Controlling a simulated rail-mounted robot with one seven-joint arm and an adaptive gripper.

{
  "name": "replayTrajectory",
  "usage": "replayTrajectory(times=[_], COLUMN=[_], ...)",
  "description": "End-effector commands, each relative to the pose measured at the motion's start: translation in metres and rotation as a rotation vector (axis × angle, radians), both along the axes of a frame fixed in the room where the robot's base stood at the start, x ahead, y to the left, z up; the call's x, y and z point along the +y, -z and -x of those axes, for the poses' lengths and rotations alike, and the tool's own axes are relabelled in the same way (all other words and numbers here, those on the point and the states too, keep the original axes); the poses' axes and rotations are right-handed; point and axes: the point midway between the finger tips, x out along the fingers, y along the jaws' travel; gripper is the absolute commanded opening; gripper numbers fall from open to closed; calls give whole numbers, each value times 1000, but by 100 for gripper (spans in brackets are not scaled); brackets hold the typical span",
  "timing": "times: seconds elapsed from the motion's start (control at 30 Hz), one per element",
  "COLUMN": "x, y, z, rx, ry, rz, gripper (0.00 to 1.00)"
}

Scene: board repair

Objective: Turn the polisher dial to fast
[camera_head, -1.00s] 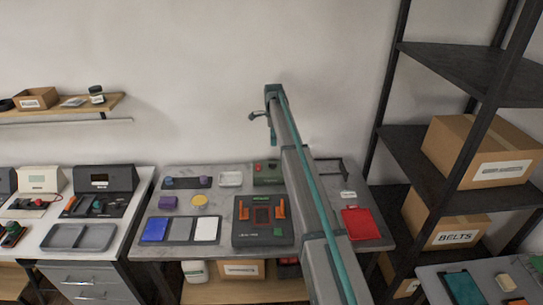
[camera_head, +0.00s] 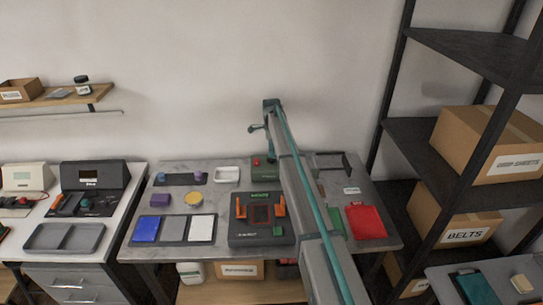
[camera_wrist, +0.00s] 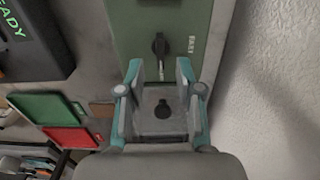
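The polisher seems to be the green box (camera_wrist: 187,18) that fills the top middle of the wrist view; a small green box (camera_head: 264,170) with a red knob at the table's back in the head view may be the same one. Its black dial (camera_wrist: 158,45) has a pointed handle, and a white label, apparently reading FAST (camera_wrist: 192,44), lies to its right. My gripper (camera_wrist: 160,68) is open, its teal-edged fingers apart below the dial. The dial appears in line with the gap. No contact shows.
A black fixture with orange clamps (camera_head: 238,235) stands mid-table; part of a black device reading READY (camera_wrist: 28,45) shows in the wrist view. Green (camera_wrist: 48,107) and red (camera_wrist: 72,139) trays lie left of my gripper. A pale wall (camera_wrist: 280,70) is close on the right.

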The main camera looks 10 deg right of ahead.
Motion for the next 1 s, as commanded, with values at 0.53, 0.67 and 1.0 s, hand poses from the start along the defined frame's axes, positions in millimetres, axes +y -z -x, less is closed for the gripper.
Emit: replayTrajectory(times=[0.53, 0.67, 1.0], x=[0, 0, 0], y=[42, 41, 41], z=[0, 0, 0], rx=[-1, -1, -1], ry=[0, 0, 0], rz=[0, 0, 0], gripper=[35, 35, 0])
